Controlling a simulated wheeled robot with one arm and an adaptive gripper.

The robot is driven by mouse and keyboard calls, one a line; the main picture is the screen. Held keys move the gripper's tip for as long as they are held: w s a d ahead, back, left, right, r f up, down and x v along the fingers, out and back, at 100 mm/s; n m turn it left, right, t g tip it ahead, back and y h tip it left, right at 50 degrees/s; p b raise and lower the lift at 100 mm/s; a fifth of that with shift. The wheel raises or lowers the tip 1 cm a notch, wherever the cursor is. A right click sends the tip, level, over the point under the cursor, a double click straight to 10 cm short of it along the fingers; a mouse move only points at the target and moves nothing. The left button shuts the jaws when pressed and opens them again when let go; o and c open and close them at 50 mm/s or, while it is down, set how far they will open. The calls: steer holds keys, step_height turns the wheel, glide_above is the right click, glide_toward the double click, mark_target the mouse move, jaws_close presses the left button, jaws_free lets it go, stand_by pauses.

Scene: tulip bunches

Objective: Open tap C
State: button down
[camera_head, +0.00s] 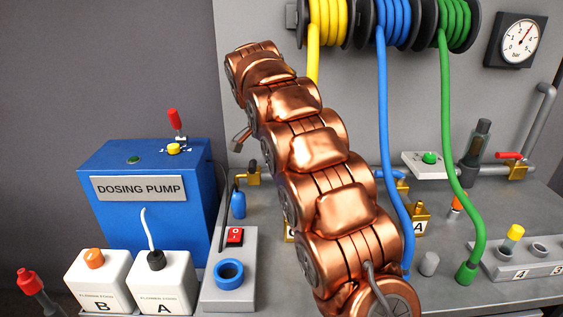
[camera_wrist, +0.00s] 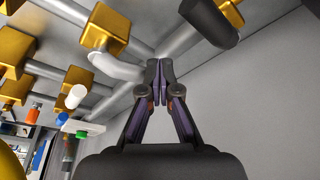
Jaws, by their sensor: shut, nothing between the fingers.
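My gripper (camera_wrist: 160,72) is shut and empty in the wrist view, its fingertips together just under grey pipework. A white, rounded handle or pipe piece (camera_wrist: 118,68) lies just left of the fingertips; I cannot tell if they touch. A dark cylindrical handle (camera_wrist: 208,22) is above right, beside a brass block (camera_wrist: 228,12). Another brass block (camera_wrist: 105,28) is at upper left. In the head view my copper arm hides my gripper and much of the middle pipework.
A blue dosing pump (camera_head: 150,200) stands left, with white containers B (camera_head: 98,278) and A (camera_head: 163,280) in front. Blue (camera_head: 385,110) and green (camera_head: 450,130) hoses hang right of my arm. A red-handled tap (camera_head: 510,156) and a numbered rack (camera_head: 510,262) are at right.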

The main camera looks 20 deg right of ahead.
steer(key=shift+w+d, duration=0.15)
steer(key=shift+d, duration=0.8)
steer(key=w+a+r+p, duration=0.2)
steer(key=a+r+p, duration=0.4)
steer(key=r, duration=0.4)
steer(key=shift+a+r+p, duration=0.2)
steer(key=shift+a+p, duration=0.1)
steer(key=shift+p, duration=0.1)
stand_by(0.3)
